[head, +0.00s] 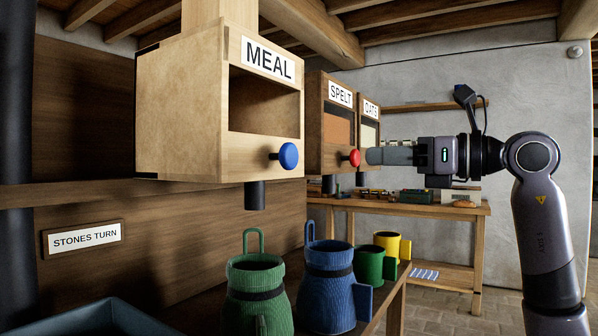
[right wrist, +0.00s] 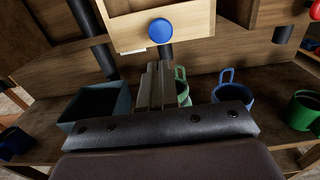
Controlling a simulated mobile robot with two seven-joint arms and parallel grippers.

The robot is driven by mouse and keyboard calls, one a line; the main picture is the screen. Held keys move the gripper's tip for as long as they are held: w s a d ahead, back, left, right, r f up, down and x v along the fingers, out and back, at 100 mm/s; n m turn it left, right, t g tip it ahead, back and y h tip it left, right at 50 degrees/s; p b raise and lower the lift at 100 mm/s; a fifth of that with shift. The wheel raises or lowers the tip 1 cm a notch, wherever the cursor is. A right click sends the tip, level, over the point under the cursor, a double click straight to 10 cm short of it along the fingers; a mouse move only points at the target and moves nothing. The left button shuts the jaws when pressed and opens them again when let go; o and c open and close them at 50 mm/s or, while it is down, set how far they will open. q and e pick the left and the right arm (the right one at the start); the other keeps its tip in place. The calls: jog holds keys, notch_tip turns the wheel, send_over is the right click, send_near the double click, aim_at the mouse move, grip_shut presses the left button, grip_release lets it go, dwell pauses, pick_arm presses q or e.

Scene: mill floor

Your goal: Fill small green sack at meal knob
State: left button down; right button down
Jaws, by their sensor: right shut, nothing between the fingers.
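The MEAL bin (head: 265,105) has a round blue knob (head: 288,156) on its front and a dark spout (head: 255,195) below. A ribbed green sack (head: 258,300) with a dark band and loop stands under the spout, open at the top. A smaller plain green vessel (head: 370,264) stands farther back. My right gripper (head: 370,156) is shut and empty, pointing towards the bin's front, apart from the knob. In the right wrist view the blue knob (right wrist: 160,31) is just beyond the fingertips (right wrist: 154,66), which partly hide the green sack (right wrist: 184,92). My left gripper is not in view.
A ribbed blue sack (head: 328,292) stands right of the green one, with a yellow vessel (head: 391,242) behind. SPELT (head: 338,130) and OATS bins stand beyond, with a red knob (head: 354,158). A blue-grey tub (right wrist: 85,110) is left on the bench.

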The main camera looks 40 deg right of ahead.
dwell(0.3)
jog(key=p, duration=0.5)
send_near(292, 156)
jog(key=x, duration=0.5)
jog(key=shift+w, duration=0.25)
jog(key=shift+w+a, duration=0.2)
jog(key=shift+w, duration=0.35)
jog(key=shift+w+f, duration=0.1)
jog(key=shift+w, duration=0.05)
